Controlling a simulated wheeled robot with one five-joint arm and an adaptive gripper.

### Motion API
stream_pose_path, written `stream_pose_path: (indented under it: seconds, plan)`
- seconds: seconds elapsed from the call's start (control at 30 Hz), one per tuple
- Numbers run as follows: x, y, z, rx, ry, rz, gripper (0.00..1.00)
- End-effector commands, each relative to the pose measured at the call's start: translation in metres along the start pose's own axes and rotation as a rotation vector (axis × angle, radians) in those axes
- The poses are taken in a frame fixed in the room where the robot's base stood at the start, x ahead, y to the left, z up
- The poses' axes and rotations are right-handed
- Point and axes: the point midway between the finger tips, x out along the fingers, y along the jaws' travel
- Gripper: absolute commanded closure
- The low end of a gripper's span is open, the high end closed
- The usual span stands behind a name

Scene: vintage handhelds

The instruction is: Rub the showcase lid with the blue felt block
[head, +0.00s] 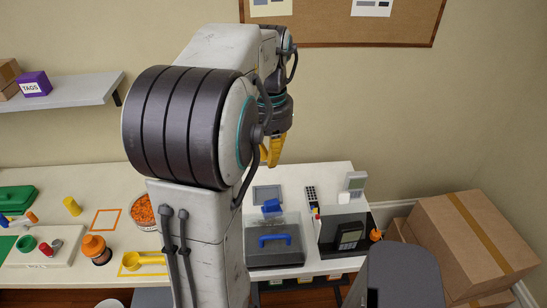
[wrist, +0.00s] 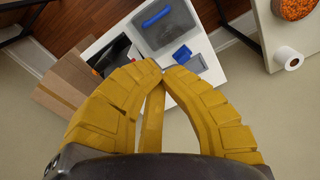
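The showcase (head: 262,258) is a grey case on the right part of the white table, with a blue handle (head: 275,240) on its lid. It also shows at the top of the wrist view (wrist: 178,28). The blue felt block (head: 272,206) sits at the far edge of the showcase, between it and a grey pad; the wrist view shows it too (wrist: 182,54). I cannot tell whether it touches the lid. My gripper (head: 272,158) hangs high above the table's back edge, apart from both. In the wrist view its yellow fingertips (wrist: 162,72) meet, with nothing seen between them.
A dark device with a small screen (head: 345,235) stands right of the showcase. The grey pad (head: 266,193) lies behind it. Cardboard boxes (head: 470,240) fill the right floor. A bowl of orange bits (head: 143,212) stands left. A shelf (head: 75,95) juts from the wall.

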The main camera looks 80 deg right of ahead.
Motion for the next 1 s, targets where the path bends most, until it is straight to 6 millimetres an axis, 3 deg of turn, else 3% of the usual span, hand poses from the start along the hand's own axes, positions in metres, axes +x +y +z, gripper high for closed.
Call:
stream_pose_path:
  seconds: [1.0]
  plan:
    - [-0.09,-0.016,0.057,0.089,0.003,0.0,1.0]
